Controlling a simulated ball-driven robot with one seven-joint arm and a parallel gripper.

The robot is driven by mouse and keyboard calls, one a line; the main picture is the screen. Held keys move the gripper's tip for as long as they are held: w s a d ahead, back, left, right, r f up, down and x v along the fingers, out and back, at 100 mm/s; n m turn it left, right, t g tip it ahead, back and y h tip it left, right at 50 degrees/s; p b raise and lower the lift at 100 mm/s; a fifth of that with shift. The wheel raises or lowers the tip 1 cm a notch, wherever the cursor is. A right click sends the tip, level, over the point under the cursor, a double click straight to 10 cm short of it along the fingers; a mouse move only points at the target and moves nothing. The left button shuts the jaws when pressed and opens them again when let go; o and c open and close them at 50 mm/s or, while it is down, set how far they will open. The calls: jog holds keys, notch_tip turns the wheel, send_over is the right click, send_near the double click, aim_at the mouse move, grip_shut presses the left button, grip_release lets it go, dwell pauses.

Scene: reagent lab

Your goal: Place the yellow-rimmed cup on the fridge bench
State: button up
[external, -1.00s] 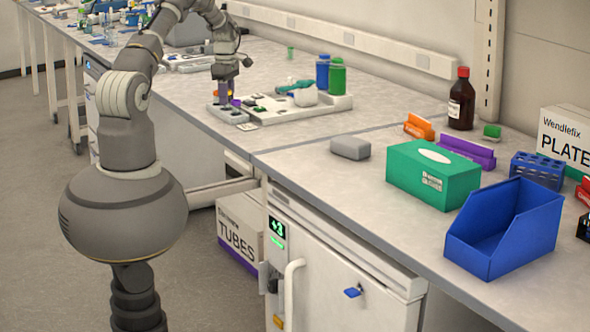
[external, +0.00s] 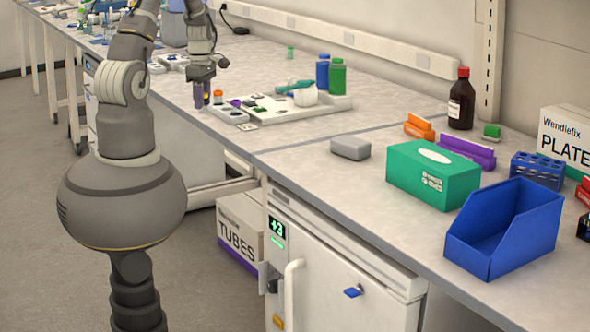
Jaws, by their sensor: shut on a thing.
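My gripper (external: 202,97) is above the front edge of the left bench section, beside the white trays. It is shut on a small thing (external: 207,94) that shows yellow. The fingers partly hide this thing, and it is too small to tell whether it is the yellow-rimmed cup. It appears raised off the bench. The fridge bench (external: 330,185) is the right section of worktop, over a white fridge (external: 335,290) with a green display.
A grey block (external: 350,147), a green glove box (external: 432,174) and an open blue bin (external: 503,230) stand on the fridge bench. A small tray (external: 229,115) and a larger white tray (external: 325,103) are by my gripper. Bare worktop lies left of the grey block.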

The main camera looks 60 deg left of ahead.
jog(key=w+d+m+p, duration=0.15)
jog(key=d+m, duration=0.25)
jog(key=d, duration=0.6)
jog(key=w+d+m, duration=0.2)
jog(key=d+m, duration=0.2)
jog(key=d, duration=0.7)
jog(key=w+d+m, duration=0.2)
jog(key=d+m, duration=0.3)
jog(key=d, duration=0.5)
jog(key=s+d+m, duration=0.5)
jog(key=d, duration=0.7)
jog(key=w+d, duration=0.1)
jog(key=w, duration=0.4)
jog(key=w+d+f, duration=0.1)
jog(key=w+d, duration=0.1)
jog(key=w, duration=0.3)
jog(key=w+d+f+b, duration=0.1)
jog(key=w+d, duration=0.1)
jog(key=w, duration=0.3)
jog(key=shift+f, duration=0.1)
jog(key=shift+w+d+f, duration=0.1)
jog(key=shift+w+f, duration=0.05)
jog(key=shift+f, duration=0.2)
jog(key=shift+f+b, duration=0.65)
jog(key=shift+f, duration=0.75)
